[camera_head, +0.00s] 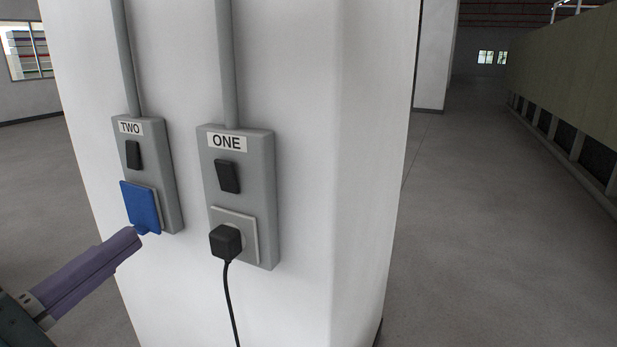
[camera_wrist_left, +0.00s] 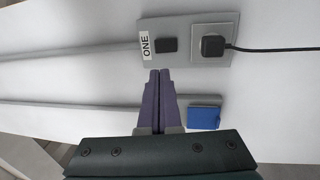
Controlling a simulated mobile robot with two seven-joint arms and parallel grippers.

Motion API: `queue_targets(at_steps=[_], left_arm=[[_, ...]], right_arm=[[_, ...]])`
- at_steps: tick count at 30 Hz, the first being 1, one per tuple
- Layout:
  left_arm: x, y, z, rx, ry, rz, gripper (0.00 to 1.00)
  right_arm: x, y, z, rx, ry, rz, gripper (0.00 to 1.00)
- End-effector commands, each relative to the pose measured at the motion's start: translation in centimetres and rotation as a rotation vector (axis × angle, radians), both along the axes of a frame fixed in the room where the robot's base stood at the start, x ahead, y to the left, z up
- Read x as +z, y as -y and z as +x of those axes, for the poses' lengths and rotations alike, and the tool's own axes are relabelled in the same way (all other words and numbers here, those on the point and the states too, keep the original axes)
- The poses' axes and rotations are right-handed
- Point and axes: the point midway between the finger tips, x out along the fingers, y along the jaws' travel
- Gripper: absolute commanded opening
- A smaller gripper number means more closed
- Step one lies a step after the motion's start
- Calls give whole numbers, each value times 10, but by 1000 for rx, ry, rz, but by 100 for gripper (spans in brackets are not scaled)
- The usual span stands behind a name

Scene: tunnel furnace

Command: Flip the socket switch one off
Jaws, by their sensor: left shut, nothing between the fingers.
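The socket box labelled ONE (camera_head: 264,200) is grey and fixed to a white pillar. Its black rocker switch (camera_head: 228,176) sits under the label, and a black plug (camera_head: 226,242) with a cable is in its socket below. In the left wrist view the switch (camera_wrist_left: 166,45) lies just beyond my fingertips. My left gripper (camera_head: 138,236) has purple fingers, which are shut and empty. In the head view it is at the lower left, below the blue cover of box TWO. In the left wrist view the fingers (camera_wrist_left: 160,74) point toward box ONE, apart from the switch. My right gripper is not in view.
The box labelled TWO (camera_head: 168,190) is left of box ONE, with its own black switch (camera_head: 133,155) and a blue socket cover (camera_head: 141,207). Grey conduits (camera_head: 229,70) run up the pillar (camera_head: 300,90). Open floor (camera_head: 480,220) lies to the right.

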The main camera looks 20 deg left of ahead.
Motion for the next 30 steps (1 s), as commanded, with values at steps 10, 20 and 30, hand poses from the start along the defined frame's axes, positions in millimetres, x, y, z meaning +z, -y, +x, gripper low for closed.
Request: queue_targets(at_steps=[10,20,30], left_arm=[[7,2,32,1,5,0,0],[18,8,101,1,4,1,0],[22,11,137,0,0,1,0]], right_arm=[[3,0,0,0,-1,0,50],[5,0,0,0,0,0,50],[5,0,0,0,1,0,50]])
